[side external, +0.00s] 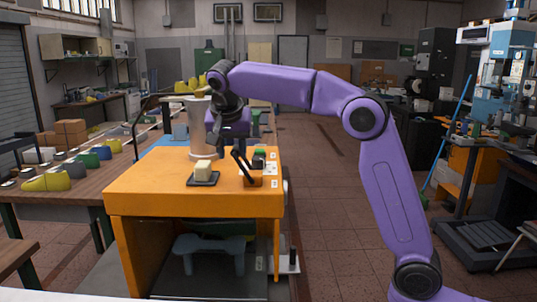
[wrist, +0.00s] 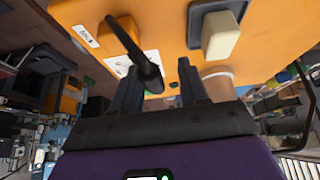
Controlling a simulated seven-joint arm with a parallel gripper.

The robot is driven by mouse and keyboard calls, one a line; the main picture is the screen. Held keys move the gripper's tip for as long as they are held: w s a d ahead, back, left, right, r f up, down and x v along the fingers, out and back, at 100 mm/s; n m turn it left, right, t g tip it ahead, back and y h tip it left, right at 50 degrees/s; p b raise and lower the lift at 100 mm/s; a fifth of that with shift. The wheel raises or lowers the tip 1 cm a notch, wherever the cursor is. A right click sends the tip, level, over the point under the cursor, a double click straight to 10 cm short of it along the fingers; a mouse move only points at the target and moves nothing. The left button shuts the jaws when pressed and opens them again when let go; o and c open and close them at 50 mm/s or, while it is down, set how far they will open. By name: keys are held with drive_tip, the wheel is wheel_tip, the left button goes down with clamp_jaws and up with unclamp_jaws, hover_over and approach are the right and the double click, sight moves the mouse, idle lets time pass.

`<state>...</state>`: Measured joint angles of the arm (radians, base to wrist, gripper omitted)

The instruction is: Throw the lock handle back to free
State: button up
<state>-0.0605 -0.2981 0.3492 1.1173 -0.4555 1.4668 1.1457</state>
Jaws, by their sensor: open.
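The black lock handle (side external: 242,168) rises at a tilt, leaning up and left, from a small orange block at the right side of the orange bench top (side external: 150,190). In the wrist view the handle (wrist: 136,50) runs from its base at the upper left down to a thick end seen between my fingers. My gripper (wrist: 158,72) is open, with one dark finger on each side of that end. I cannot tell whether either finger touches it. In the side view my purple hand is behind the handle, and its fingers are hard to make out.
A cream block (side external: 203,168) on a dark plate (side external: 204,179) sits left of the handle. A pale metal cylinder (side external: 203,130) stands behind it. Small green and white items (side external: 259,158) lie close by the handle. Several colored shoe lasts (side external: 88,159) line the bench at left.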

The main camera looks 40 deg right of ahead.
drive_tip(key=shift+s, duration=0.1)
idle(0.7)
drive_tip(key=shift+s+d, duration=0.15)
drive_tip(key=shift+s, duration=0.05)
drive_tip(key=v, duration=0.7)
idle(0.3)
drive_tip(key=shift+w+d, duration=0.1)
drive_tip(key=shift+d, duration=0.05)
drive_tip(key=shift+c, duration=0.2)
idle(0.9)
